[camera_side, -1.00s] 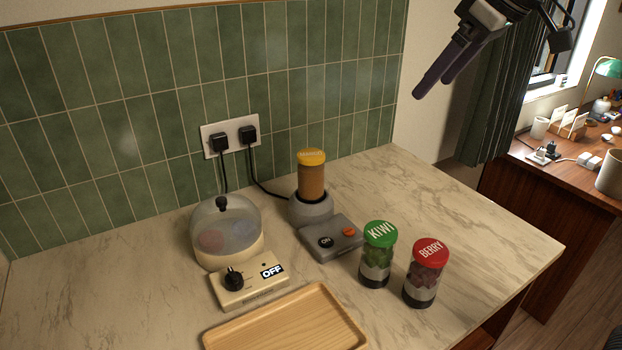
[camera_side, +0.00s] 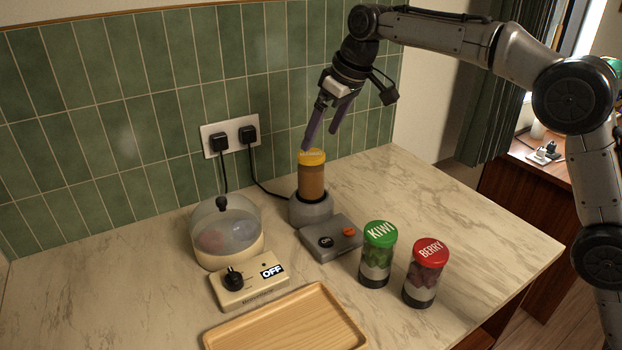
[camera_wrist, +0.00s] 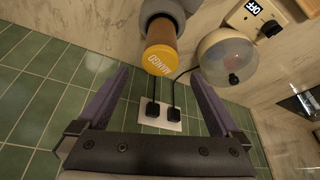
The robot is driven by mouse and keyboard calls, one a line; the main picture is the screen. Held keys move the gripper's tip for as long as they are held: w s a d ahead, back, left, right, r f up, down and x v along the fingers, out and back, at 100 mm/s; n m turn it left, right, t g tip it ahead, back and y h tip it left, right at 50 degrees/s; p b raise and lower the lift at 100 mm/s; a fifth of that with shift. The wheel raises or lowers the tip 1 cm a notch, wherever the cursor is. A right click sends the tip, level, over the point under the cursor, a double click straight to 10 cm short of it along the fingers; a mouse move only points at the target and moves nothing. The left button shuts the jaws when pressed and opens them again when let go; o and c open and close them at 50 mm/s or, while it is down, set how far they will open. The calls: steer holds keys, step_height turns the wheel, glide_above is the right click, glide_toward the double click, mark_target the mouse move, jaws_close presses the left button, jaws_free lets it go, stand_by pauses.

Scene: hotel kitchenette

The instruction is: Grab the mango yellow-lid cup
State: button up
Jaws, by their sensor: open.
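The mango cup (camera_side: 312,178) has a yellow lid and orange-brown contents. It stands upright on a grey blender base (camera_side: 311,210) near the tiled wall. In the wrist view the cup's yellow lid (camera_wrist: 160,60), lettered MANGO, faces the camera at the top centre. My gripper (camera_side: 320,141) is open and empty, with its purple fingers pointing down just above the lid. In the wrist view its fingers (camera_wrist: 162,82) are spread wide on either side below the lid. In the side view a fingertip overlaps the lid's top; whether it touches I cannot tell.
A green-lid KIWI cup (camera_side: 377,256) and a red-lid BERRY cup (camera_side: 427,273) stand at the front right. A domed cooker (camera_side: 226,235) with an OFF dial is at left. A wooden tray (camera_side: 290,320) lies in front. Two plugs fill the wall outlet (camera_side: 229,135).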

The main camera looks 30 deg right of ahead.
mark_target(313, 155)
steer(key=x, duration=0.8)
steer(key=shift+f, duration=0.25)
steer(key=shift+r, duration=0.15)
jaws_close()
